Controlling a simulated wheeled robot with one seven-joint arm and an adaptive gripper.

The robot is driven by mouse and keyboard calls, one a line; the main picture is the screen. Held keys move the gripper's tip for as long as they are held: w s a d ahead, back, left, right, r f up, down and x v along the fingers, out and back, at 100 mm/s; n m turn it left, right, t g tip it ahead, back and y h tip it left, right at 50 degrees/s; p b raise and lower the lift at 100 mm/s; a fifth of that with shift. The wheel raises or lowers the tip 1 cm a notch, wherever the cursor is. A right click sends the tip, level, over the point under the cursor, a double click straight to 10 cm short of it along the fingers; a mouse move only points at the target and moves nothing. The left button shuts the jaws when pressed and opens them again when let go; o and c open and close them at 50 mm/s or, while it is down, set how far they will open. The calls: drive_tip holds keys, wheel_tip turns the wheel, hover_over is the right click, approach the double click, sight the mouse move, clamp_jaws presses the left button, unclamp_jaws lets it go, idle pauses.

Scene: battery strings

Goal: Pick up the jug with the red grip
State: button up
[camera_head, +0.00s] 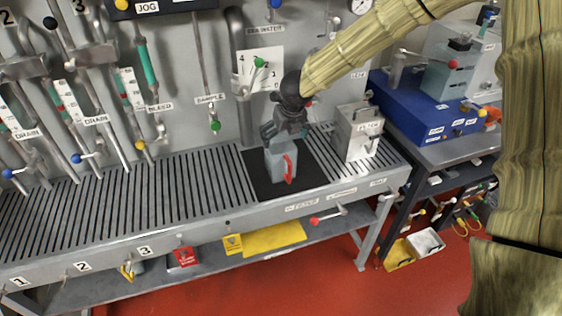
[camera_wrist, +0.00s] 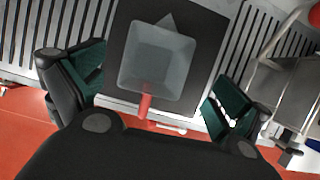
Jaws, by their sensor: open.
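The jug (camera_head: 281,160) is grey with a red grip (camera_head: 289,169) on its front side. It stands upright on a black mat (camera_head: 258,181) on the slatted bench. In the wrist view I look down into the open top of the jug (camera_wrist: 157,60), with its spout pointing away and the red grip (camera_wrist: 145,105) toward me. My gripper (camera_head: 285,130) is above and behind the jug in the head view. In the wrist view its green-padded fingers (camera_wrist: 158,92) are spread wide, one on each side of the jug and grip, with nothing between them touching visibly.
A grey box-like fixture (camera_head: 357,133) stands on the bench just right of the mat. A white card (camera_head: 260,70) and pipes with valves line the wall behind. The slatted bench top (camera_head: 150,198) left of the mat is clear. A blue case (camera_head: 425,105) sits on a separate table at right.

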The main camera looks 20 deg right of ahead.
sight(281, 148)
drive_tip(key=shift+s+f+p+x, duration=0.1)
drive_tip(key=shift+s+p+x, duration=0.1)
drive_tip(key=shift+x, duration=0.75)
drive_tip(key=shift+s+f+p+x, duration=0.15)
drive_tip(key=shift+p+x, duration=0.1)
drive_tip(key=shift+x, duration=0.7)
drive_tip(key=shift+s+r+p+x, duration=0.1)
drive_tip(key=shift+s+p+x, duration=0.1)
drive_tip(key=shift+x, duration=0.75)
drive_tip(key=shift+a, duration=0.15)
drive_tip(key=c, duration=1.3)
